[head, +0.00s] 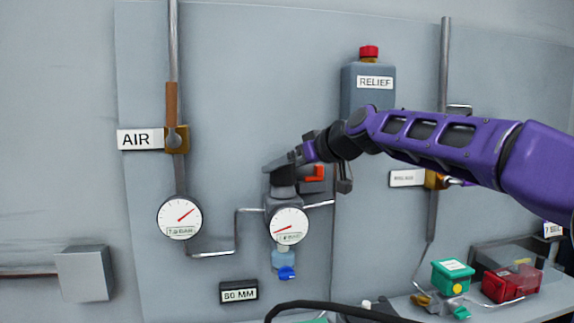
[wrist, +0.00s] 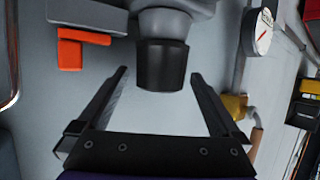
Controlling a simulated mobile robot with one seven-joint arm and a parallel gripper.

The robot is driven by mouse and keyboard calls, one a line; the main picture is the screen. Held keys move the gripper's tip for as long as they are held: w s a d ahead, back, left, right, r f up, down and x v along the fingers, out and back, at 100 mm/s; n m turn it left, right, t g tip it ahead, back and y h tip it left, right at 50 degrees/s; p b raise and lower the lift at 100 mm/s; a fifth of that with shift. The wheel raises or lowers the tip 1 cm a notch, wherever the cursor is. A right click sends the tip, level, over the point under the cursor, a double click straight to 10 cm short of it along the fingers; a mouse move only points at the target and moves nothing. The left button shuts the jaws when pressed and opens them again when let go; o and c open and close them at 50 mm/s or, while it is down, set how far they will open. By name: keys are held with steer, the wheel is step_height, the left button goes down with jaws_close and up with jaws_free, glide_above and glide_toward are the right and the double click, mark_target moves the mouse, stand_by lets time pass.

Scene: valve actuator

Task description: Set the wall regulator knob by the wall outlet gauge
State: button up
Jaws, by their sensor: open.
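The wall regulator (head: 283,200) is a grey body on the wall panel. Its outlet gauge (head: 290,226) has a white face, with a red needle pointing to the lower left; its label is too small to read surely. The regulator knob (wrist: 163,65) is a black ribbed cylinder in the wrist view; in the head view my gripper mostly hides it. My gripper (wrist: 160,72) is open, with one fingertip on each side of the knob and a visible gap on both sides. In the head view my gripper (head: 280,163) is at the regulator's top.
A supply gauge (head: 179,218) is at left, its needle pointing upper right, below an AIR sign (head: 138,139) and a brown lever (head: 171,103). An orange-red part (head: 313,173) is close right of my gripper. A RELIEF bottle (head: 368,92) is above. A cluttered shelf (head: 400,305) is below.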

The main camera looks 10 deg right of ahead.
steer(key=c, duration=1.3)
steer(key=shift+f+m+h+b, duration=0.25)
steer(key=shift+h+b, duration=0.25)
steer(key=shift+b, duration=0.25)
